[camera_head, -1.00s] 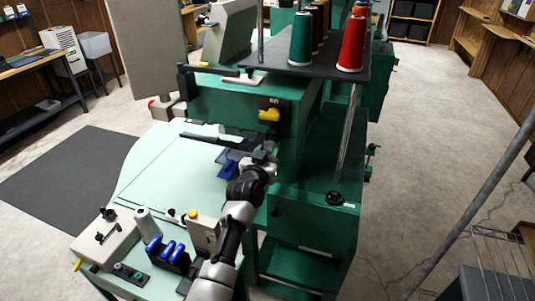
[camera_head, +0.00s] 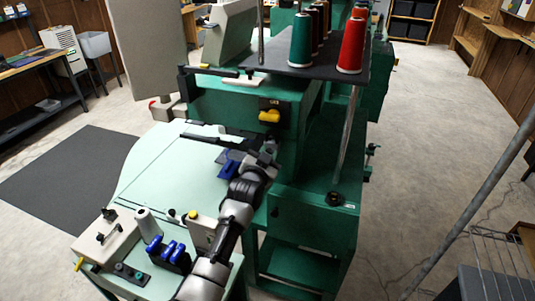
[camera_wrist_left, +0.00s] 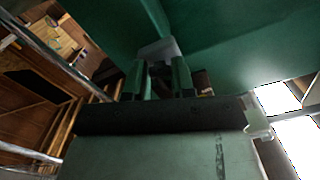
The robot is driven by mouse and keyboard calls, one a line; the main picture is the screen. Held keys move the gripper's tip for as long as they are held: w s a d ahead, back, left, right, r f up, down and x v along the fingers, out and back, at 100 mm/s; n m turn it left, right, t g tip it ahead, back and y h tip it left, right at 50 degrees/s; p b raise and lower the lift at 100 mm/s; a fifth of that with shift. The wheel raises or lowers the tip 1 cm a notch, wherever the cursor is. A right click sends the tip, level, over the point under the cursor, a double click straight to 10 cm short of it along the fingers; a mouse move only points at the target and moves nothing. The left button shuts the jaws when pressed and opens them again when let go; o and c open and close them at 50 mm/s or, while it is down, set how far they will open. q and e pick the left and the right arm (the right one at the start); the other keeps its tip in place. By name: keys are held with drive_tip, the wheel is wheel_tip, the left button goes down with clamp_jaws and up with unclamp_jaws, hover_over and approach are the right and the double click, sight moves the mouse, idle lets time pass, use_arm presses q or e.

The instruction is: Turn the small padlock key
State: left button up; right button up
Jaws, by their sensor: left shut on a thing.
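My left gripper (camera_head: 266,153) is at the front of the green machine (camera_head: 325,217), beside the light green worktop. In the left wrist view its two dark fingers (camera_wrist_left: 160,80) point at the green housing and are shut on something. A small grey block (camera_wrist_left: 158,49) shows at the fingertips, against the green surface. I cannot tell whether it is the padlock or part of the machine. The small padlock key cannot be made out in either view; the fingers and wrist hide that spot. My right gripper is not in view.
Thread spools (camera_head: 351,45) stand on a dark shelf above. A yellow knob (camera_head: 269,116) is on the housing. The floor at right is mostly clear.

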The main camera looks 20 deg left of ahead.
use_arm(q)
drive_tip(key=m, duration=1.2)
drive_tip(key=shift+m, duration=0.3)
idle(0.4)
drive_tip(key=o, duration=0.9)
drive_tip(key=shift+o, duration=0.2)
